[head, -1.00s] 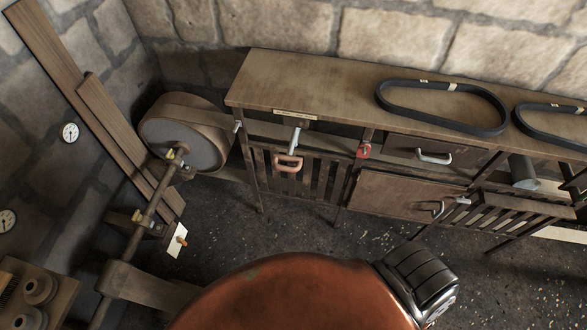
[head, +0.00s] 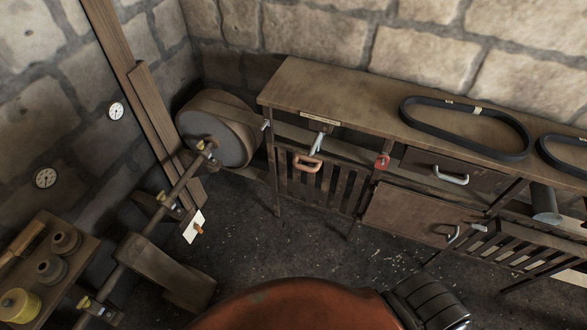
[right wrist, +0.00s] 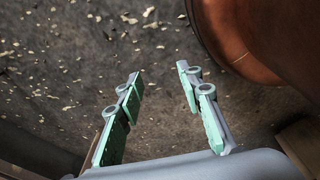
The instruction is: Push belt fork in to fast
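A copper-coloured loop handle on a grey rod (head: 307,162), possibly the belt fork's grip, sticks out from the front of the long bench at its left end. A small label plate (head: 320,118) is above it. The word "fast" cannot be read anywhere. My right gripper (right wrist: 159,72) shows only in the right wrist view. It is open and empty over the speckled floor, away from the handle. My left gripper is not in view.
The bench top (head: 345,100) carries two black belts (head: 465,103). A red tag (head: 382,162) hangs on the bench front, beside drawers and slatted guards. A shaft (head: 185,178) with brackets and a shelf of spools (head: 52,270) are at left. Floor before the bench is clear.

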